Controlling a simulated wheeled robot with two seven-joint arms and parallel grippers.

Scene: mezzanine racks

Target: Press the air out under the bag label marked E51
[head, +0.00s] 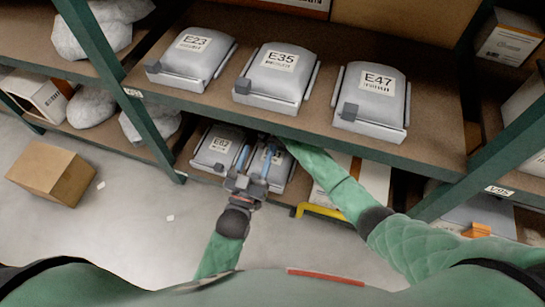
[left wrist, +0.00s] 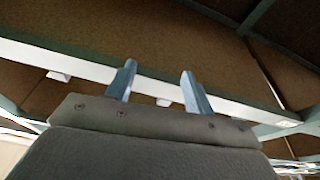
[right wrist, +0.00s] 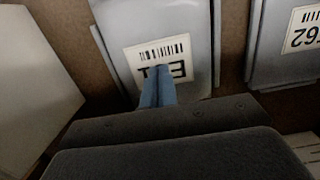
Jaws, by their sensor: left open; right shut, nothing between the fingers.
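The grey bag (right wrist: 190,30) fills the middle of the right wrist view, its white label (right wrist: 150,55) upside down. My shut right fingers (right wrist: 160,72) lie over the label's middle and hide part of its code; an E shows beside them. I cannot tell whether the tips touch it. In the head view this bag (head: 282,174) sits on the lower shelf, partly behind my left gripper (head: 257,160). The left gripper is open and empty in front of it; in the left wrist view its fingers (left wrist: 160,85) point towards a shelf edge. The right fingertips are hidden in the head view.
Bag E62 (head: 217,150) is beside it on the lower shelf. Bags E23 (head: 180,68), E35 (head: 262,88) and E47 (head: 350,118) stand on the upper shelf (head: 320,40), which overhangs my right arm. A cardboard box (head: 50,172) lies on the floor at left.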

